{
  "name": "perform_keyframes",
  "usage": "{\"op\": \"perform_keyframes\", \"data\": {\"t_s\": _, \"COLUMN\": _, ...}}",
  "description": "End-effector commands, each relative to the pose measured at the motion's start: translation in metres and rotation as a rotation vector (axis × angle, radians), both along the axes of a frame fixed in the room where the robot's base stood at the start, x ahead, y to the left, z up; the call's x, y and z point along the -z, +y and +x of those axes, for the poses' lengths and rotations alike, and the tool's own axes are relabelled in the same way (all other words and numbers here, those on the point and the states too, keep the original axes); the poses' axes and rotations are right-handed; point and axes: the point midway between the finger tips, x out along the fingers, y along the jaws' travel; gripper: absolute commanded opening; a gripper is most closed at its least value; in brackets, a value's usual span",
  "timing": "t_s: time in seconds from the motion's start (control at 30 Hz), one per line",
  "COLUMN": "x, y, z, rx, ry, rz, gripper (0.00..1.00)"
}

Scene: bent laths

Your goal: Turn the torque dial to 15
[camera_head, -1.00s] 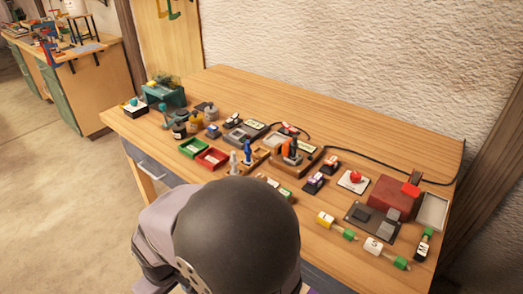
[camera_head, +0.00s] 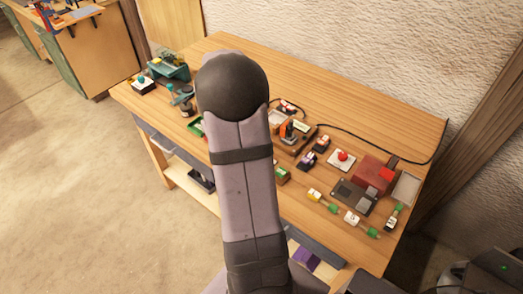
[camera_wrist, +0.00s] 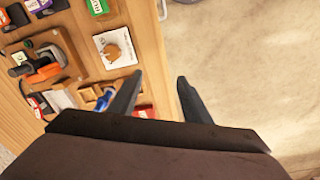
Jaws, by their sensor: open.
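A white square plate with a round tan knob (camera_wrist: 117,48) lies on the bench in the wrist view; it looks like the torque dial. Dark marks ring the knob, but they are too small to read. My gripper (camera_wrist: 156,90) is open and empty, its two dark fingers apart over the bench's front edge and the floor. The left finger is below the plate in the picture and apart from it. In the head view my arm hides the dial and my gripper.
The wooden bench (camera_head: 375,124) is crowded. An orange-and-black tool (camera_wrist: 42,70) stands in a wooden holder beside the dial. A red button (camera_head: 342,156), red box (camera_head: 370,170) and black cable (camera_head: 372,148) lie to the right.

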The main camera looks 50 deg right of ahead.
Motion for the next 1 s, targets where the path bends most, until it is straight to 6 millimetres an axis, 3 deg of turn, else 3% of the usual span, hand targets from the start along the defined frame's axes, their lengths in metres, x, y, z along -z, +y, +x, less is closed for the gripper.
{"op": "perform_keyframes", "data": {"t_s": 0.03, "x": 0.001, "y": -0.026, "z": -0.01, "rx": 0.038, "ry": 0.01, "rz": 0.008, "gripper": 0.44}}
{"op": "perform_keyframes", "data": {"t_s": 0.1, "x": 0.0, "y": -0.051, "z": -0.021, "rx": 0.067, "ry": 0.021, "rz": 0.017, "gripper": 0.44}}
{"op": "perform_keyframes", "data": {"t_s": 0.3, "x": -0.002, "y": -0.088, "z": -0.043, "rx": 0.111, "ry": 0.038, "rz": 0.035, "gripper": 0.44}}
{"op": "perform_keyframes", "data": {"t_s": 0.67, "x": 0.006, "y": -0.092, "z": -0.047, "rx": 0.116, "ry": 0.042, "rz": 0.039, "gripper": 0.44}}
{"op": "perform_keyframes", "data": {"t_s": 1.0, "x": 0.047, "y": -0.091, "z": -0.047, "rx": 0.116, "ry": 0.042, "rz": 0.041, "gripper": 0.44}}
